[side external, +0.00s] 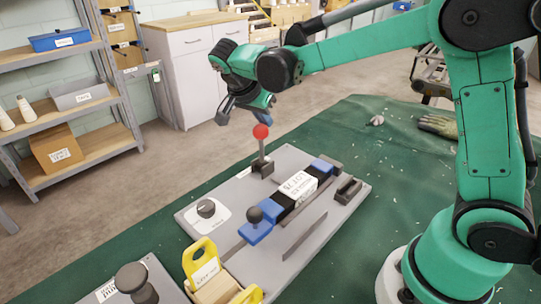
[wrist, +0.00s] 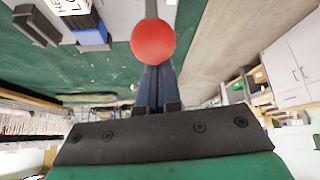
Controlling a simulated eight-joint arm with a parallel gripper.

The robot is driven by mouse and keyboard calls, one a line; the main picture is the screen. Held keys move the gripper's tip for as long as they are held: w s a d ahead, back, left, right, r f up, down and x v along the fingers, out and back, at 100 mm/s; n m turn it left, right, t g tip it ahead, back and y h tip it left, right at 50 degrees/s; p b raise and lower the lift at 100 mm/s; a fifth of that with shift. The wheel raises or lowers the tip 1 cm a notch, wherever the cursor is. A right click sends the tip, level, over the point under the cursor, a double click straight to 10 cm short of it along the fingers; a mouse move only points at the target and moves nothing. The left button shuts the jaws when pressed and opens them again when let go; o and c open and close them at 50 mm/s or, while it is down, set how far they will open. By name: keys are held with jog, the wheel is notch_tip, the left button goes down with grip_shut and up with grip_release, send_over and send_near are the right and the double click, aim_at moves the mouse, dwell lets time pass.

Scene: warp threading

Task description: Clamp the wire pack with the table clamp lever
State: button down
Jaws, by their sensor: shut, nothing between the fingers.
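The table clamp lever is a grey rod with a red ball knob (side external: 260,131), standing upright from a dark bracket (side external: 262,168) at the back of the grey board (side external: 355,194). My gripper (side external: 268,115) is shut and empty, with its fingertips at or right behind the red knob. In the wrist view the knob (wrist: 153,42) covers the fingertips, so I cannot tell whether they touch. The wire pack, a white labelled block with black and blue parts (side external: 298,186), lies on the board to the right of the lever.
A yellow-handled holder (side external: 204,262) stands in front. A glove (side external: 437,126) lies on the green cloth (side external: 140,244). Space above the board is mostly free.

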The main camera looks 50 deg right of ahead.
aim_at(254, 129)
jog(key=a, duration=0.3)
jog(key=shift+a+f, duration=0.15)
jog(key=shift+a, duration=0.1)
jog(key=shift+a+f, duration=0.2)
jog(key=shift+a, duration=0.4)
jog(key=shift+a+f, duration=0.15)
jog(key=shift+a, duration=0.45)
notch_tip(254, 129, up, 4)
jog(key=d, duration=0.3)
jog(key=a+r, duration=0.3)
jog(key=a, duration=0.5)
jog(key=shift+r, duration=0.4)
